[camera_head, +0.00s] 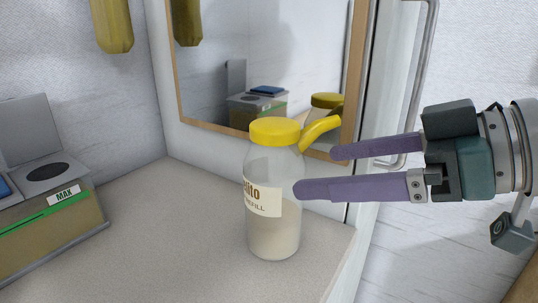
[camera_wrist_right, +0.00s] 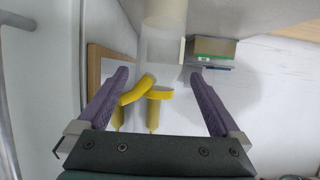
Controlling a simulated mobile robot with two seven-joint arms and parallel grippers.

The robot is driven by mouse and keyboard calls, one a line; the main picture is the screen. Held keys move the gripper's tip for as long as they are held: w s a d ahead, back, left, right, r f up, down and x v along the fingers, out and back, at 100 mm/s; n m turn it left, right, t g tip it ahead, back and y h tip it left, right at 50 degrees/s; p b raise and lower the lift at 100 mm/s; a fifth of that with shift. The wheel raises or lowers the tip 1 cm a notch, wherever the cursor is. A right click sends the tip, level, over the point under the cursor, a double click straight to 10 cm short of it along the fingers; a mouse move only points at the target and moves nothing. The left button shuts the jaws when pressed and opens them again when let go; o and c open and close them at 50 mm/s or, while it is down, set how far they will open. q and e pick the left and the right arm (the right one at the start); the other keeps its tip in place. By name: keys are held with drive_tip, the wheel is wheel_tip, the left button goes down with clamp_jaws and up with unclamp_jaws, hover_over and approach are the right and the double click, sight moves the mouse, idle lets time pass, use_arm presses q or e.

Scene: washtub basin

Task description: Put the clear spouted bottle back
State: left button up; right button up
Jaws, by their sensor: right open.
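The clear spouted bottle (camera_head: 273,228) stands upright on the pale countertop, with a yellow lid and a yellow spout pointing right. It has a cream label and pale contents in its lower part. My right gripper (camera_head: 317,171) is open and empty at the bottle's right side, and its nearer fingertip overlaps the bottle's right edge in the head view. In the right wrist view, the bottle (camera_wrist_right: 163,45) appears upside down ahead of the gap between the purple fingers (camera_wrist_right: 160,76). Contact cannot be told. My left gripper is out of view.
The countertop (camera_head: 150,225) is clear left of the bottle. A wood-framed mirror (camera_head: 255,60) is close behind the bottle. A yellow object (camera_head: 111,25) hangs at upper left. The counter's right edge is near the bottle.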

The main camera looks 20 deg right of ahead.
drive_tip(key=shift+s+d+r, duration=0.1)
drive_tip(key=shift+s, duration=0.15)
drive_tip(key=s+a+f+m+g+h, duration=0.1)
drive_tip(key=s+a+f+g+h, duration=0.2)
drive_tip(key=s+f, duration=0.6)
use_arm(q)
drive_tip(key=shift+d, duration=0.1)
use_arm(e)
drive_tip(key=s+d+f+m+g+h, duration=0.4)
drive_tip(key=s+f+h, duration=0.1)
drive_tip(key=s, duration=0.4)
drive_tip(key=shift+f+m, duration=0.2)
drive_tip(key=shift+m, duration=0.1)
